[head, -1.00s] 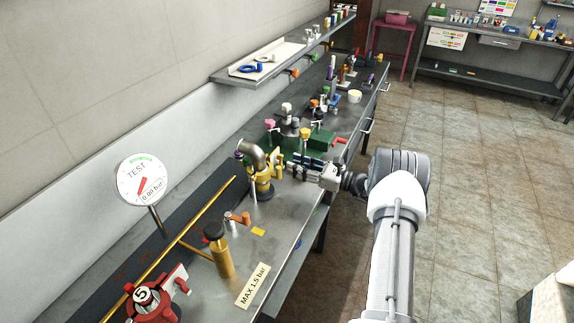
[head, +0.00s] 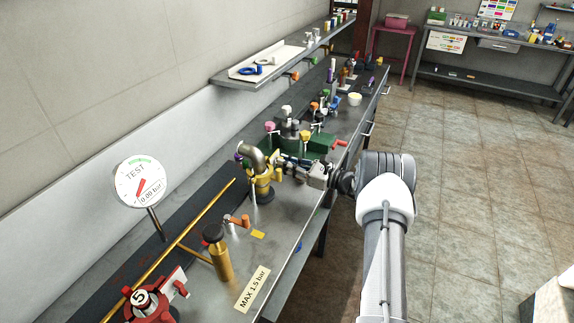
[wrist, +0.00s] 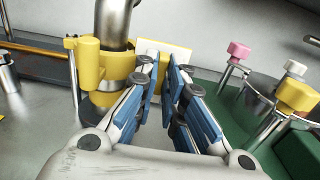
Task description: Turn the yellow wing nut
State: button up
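A bent metal pipe (head: 253,155) stands on the bench with yellow clamp parts (head: 263,184) around its lower end. In the wrist view the pipe (wrist: 116,22) is upper left, with the yellow clamp (wrist: 92,66) around it. A pale plate with yellow edges (wrist: 176,47) shows behind the fingertips. I cannot clearly pick out the wing nut; fingers cover part of this area. My gripper (head: 285,162) points left at the clamp's right side, very close to it. Its blue-padded fingers (wrist: 160,80) are apart, with a narrow gap at the tips and nothing clearly held.
A brass cylinder with a black top (head: 220,258), a red fitting (head: 150,303) and a gauge (head: 139,182) stand toward the front left.

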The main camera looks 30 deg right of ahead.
grip_shut()
jog(key=shift+f+n+b, duration=0.1)
jog(key=shift+n+b, duration=0.3)
jog(key=n+b, duration=0.1)
jog(key=n, duration=1)
jog(key=n+b, duration=0.1)
jog(key=n, duration=1)
jog(key=f+n+b, duration=0.1)
jog(key=n, duration=1)
jog(key=shift+b, duration=0.35)
jog(key=shift+n, duration=0.3)
